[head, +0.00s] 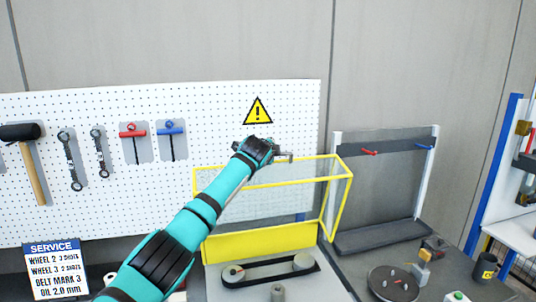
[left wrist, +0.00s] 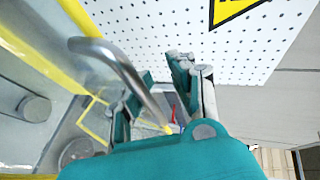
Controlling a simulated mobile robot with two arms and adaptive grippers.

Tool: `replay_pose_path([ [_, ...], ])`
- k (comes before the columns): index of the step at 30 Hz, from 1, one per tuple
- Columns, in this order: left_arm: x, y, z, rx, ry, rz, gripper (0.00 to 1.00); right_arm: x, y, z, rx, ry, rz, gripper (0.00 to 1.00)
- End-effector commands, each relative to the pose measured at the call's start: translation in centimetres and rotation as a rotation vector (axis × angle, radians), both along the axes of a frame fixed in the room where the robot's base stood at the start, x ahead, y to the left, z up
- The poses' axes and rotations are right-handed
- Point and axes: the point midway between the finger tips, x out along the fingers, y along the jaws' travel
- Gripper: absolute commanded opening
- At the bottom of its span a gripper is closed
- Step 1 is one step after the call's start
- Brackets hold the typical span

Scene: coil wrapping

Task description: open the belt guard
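The belt guard (head: 332,178), a yellow frame with clear panels, stands raised at the back of the bench, its yellow panel (head: 260,240) behind the uncovered belt (head: 270,272). My left arm reaches up across it, with my left gripper (head: 278,150) at the grey handle (head: 289,158) on the guard's upper edge. In the left wrist view the bent metal handle (left wrist: 118,62) runs down towards the gripper (left wrist: 166,72) and crosses in front of the left finger. The fingers stand apart, with background showing between them; contact with the handle is unclear. My right gripper is out of view.
A white pegboard (head: 225,125) with hanging tools is close behind. A dark rack (head: 385,190) stands right of the guard. A round dark plate (head: 393,285) and a dark mug (head: 484,267) are on the bench at right. A service sign (head: 56,270) is at lower left.

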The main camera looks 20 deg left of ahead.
Motion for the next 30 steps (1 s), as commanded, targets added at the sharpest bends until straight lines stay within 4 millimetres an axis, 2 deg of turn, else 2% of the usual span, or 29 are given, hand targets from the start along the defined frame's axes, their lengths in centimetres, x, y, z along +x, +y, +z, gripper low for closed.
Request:
replay_pose_path([
  [3,0.0,-0.1,0.1,-0.001,0.000,-0.002,0.34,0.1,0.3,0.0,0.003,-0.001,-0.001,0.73],
  [11,-0.1,0.0,-0.2,0.000,0.004,0.000,0.34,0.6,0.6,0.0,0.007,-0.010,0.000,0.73],
  [16,-0.9,-0.1,0.0,0.000,0.004,-0.001,0.34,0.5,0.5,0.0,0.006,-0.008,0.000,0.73],
  [20,-2.4,-0.3,0.5,0.002,0.002,-0.001,0.34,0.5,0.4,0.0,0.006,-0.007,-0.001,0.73],
  [30,-8.2,-1.2,2.7,0.001,-0.001,-0.002,0.34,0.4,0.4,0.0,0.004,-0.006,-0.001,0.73],
])
